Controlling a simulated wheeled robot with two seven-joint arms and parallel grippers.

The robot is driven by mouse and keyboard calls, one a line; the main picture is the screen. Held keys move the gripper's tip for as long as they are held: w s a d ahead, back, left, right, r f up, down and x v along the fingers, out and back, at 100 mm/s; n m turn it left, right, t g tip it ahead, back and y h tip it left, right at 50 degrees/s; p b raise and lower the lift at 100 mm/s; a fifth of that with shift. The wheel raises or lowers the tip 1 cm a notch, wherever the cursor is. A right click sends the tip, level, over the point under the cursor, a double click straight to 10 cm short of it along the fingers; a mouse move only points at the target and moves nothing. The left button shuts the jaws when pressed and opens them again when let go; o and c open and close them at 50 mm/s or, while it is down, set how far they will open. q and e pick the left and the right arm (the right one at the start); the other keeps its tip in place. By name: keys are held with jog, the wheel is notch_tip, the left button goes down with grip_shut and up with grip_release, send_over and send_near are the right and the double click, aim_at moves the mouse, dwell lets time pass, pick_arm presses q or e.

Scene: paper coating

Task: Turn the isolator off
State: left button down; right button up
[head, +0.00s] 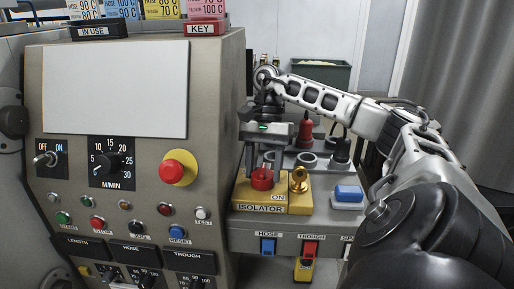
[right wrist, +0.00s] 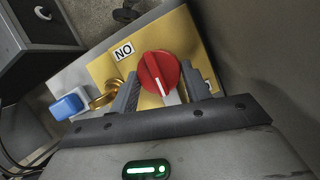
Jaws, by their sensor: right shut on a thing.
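The yellow isolator box (head: 246,192) has an "ON" label and an "ISOLATOR" label on its front. Its red knob (head: 262,180) is on top. My right gripper (head: 263,168) reaches down from above and is shut on the knob, one finger on each side. In the right wrist view, the red knob (right wrist: 158,72) sits between the fingers (right wrist: 158,92), and its white mark points toward the bottom of the picture. The ON label (right wrist: 123,51) appears upside down there. A pale label beside the knob is mostly hidden and unreadable. My left gripper is out of view.
A brass lock or key piece (head: 298,181) stands right of the knob, close to my gripper. A blue button (head: 348,193) is further right. The large control panel (head: 118,90) with a red emergency button (head: 174,168) stands left. Dark and red handles (head: 306,131) stand behind.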

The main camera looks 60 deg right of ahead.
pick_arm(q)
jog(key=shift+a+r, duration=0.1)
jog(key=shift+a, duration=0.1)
pick_arm(e)
jog(key=shift+n, duration=0.3)
jog(key=o, duration=1.4)
jog(key=shift+r, duration=0.1)
pick_arm(q)
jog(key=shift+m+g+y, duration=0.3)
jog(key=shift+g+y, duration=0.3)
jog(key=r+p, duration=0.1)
jog(key=p, duration=0.3)
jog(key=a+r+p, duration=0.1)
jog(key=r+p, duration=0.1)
jog(key=p, duration=0.2)
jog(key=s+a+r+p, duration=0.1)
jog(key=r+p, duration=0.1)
jog(key=p, duration=0.3)
pick_arm(e)
jog(key=v, duration=1.6)
jog(key=shift+w+a, duration=0.1)
jog(key=shift+w, duration=0.15)
